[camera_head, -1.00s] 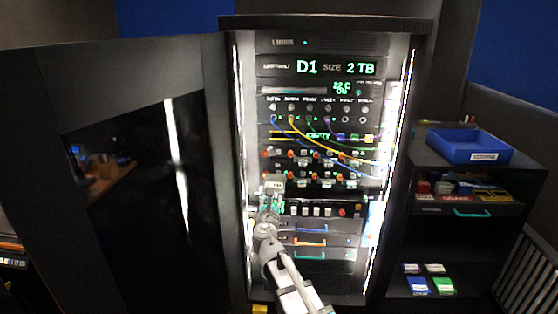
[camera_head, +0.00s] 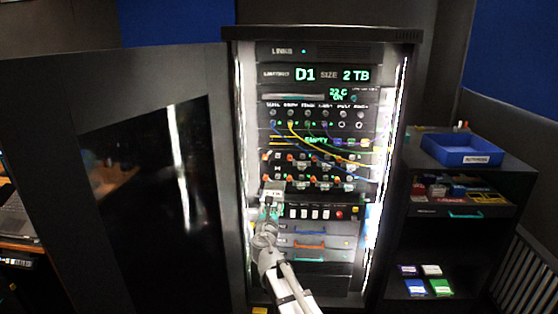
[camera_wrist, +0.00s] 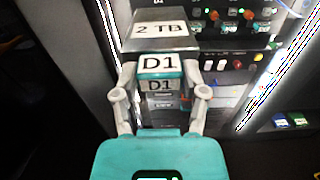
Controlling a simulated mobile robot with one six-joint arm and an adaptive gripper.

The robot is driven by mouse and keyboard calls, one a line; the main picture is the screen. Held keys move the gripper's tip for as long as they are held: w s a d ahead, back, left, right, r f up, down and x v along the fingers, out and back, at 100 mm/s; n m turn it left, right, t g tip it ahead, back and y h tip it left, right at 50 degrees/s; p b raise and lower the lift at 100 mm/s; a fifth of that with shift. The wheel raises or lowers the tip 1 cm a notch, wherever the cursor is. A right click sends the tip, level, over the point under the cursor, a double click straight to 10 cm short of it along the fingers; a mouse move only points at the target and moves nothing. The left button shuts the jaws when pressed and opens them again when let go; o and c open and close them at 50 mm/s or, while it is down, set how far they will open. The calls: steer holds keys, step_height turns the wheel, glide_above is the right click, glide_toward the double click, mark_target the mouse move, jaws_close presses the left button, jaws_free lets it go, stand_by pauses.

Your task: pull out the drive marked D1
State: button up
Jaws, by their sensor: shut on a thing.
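The drive marked D1 (camera_wrist: 166,42) is a grey metal box with a "2 TB" label on top and a "D1" label on its teal-edged front. My gripper (camera_wrist: 160,92) is shut on its front end, one finger on each side. Much of the drive's top shows in front of the rack; I cannot tell whether its rear end is clear of the slot. In the head view the drive (camera_head: 272,187) is at the rack's lower left, with my gripper (camera_head: 268,212) just below it.
The lit rack (camera_head: 325,49) has a D1, 2 TB display (camera_head: 318,75), hanging cables (camera_head: 330,152) and rows of knobs. Its open door (camera_head: 100,75) stands left. A shelf unit (camera_head: 420,170) with a blue tray (camera_head: 465,150) stands right. Drawers with coloured handles (camera_head: 310,246) are below.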

mark_target(273, 189)
steer(key=shift+w, duration=6.45)
